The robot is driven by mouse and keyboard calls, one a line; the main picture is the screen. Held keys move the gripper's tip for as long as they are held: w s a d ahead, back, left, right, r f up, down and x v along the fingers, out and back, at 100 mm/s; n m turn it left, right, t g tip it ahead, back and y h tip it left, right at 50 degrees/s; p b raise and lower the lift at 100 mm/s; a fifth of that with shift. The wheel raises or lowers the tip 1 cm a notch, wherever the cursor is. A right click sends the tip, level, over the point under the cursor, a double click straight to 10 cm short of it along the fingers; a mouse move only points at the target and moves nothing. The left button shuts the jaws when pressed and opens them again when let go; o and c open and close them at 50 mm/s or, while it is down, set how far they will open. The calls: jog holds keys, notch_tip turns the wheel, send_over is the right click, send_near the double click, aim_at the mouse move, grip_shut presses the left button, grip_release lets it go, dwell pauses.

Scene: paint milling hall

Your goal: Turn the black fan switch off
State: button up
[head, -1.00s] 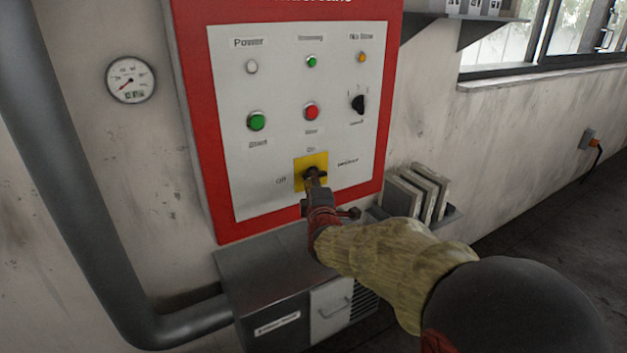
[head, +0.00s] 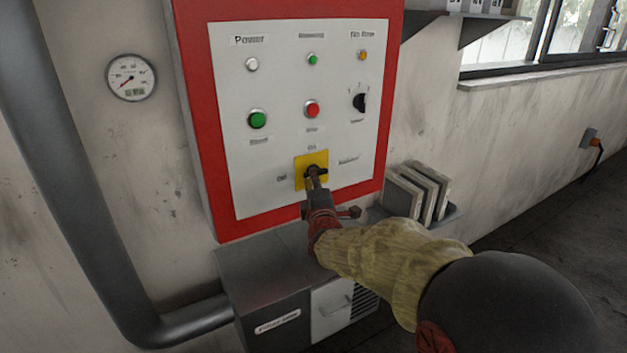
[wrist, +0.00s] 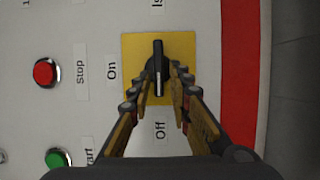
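A black rotary switch handle (wrist: 158,68) sits on a yellow square plate (wrist: 130,48) on the control panel; the plate also shows in the head view (head: 300,164). In the wrist view, the handle lies along the line toward the "Off" label, and its white mark is at the Off end. My gripper (wrist: 162,70) has its fingers on either side of the handle, a little apart. I cannot tell if they touch it. In the head view my gripper (head: 313,180) hides part of the switch. A smaller black knob (head: 359,102) sits higher right; its label is unreadable.
The red-framed panel (head: 225,120) also carries a green button (head: 257,119), a red button (head: 312,109) and small lamps. A grey cabinet (head: 265,265) stands below. A shelf with upright plates (head: 415,193) is right of the panel. A pipe (head: 75,200) runs left.

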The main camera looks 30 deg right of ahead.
jog(key=shift+o, duration=0.7)
jog(key=v, duration=1.2)
